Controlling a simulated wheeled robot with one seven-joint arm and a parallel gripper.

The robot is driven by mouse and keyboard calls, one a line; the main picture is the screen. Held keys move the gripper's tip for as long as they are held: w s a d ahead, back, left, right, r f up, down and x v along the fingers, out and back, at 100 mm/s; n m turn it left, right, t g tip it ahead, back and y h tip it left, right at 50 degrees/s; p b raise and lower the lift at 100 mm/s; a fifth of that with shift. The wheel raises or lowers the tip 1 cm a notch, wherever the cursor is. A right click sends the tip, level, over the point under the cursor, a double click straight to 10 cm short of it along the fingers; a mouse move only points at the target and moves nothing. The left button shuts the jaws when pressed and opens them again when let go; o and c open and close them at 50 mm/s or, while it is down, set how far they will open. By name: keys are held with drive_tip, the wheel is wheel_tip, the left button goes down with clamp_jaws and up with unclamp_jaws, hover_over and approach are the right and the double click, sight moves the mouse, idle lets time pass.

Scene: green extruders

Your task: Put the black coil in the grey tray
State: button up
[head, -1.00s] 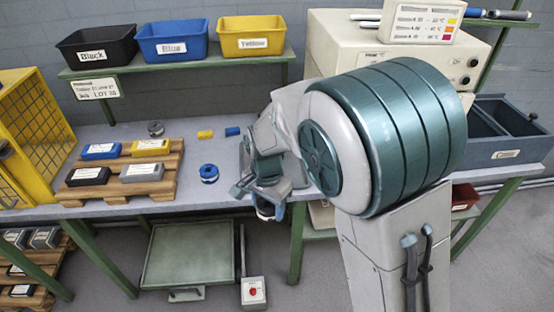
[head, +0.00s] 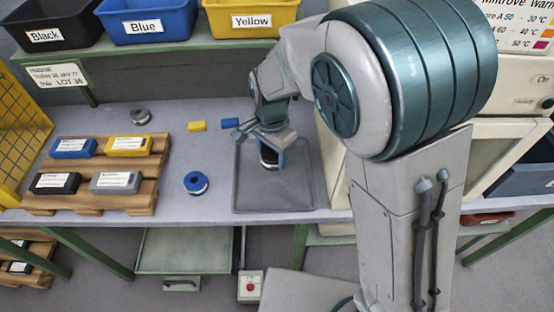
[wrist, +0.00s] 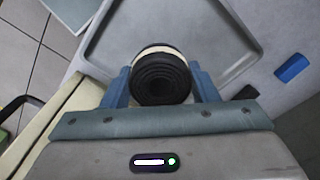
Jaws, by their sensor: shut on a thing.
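The black coil (wrist: 161,80) is a dark roll with a pale band. It sits between the two blue fingers of my gripper (wrist: 160,88) in the wrist view, gripped from both sides. In the head view the coil (head: 268,158) shows below my gripper (head: 269,147), over the grey tray (head: 304,190). The grey tray is a shallow, empty-looking tray on the table, and its raised rim also shows in the wrist view (wrist: 90,48). I cannot tell whether the coil touches the tray floor.
A wooden pallet (head: 145,196) bears labelled blocks at left. Black, Blue and Yellow bins (head: 150,22) stand on the shelf. A cream machine (head: 505,150) stands right.

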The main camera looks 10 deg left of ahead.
sight(273, 183)
wheel_tip(273, 183, down, 10)
drive_tip(key=shift+d+r, duration=0.1)
idle(0.4)
drive_tip(key=shift+f, duration=0.2)
drive_tip(key=o, duration=1)
drive_tip(key=shift+r, duration=0.15)
wheel_tip(273, 183, up, 12)
drive_tip(key=shift+r, duration=0.1)
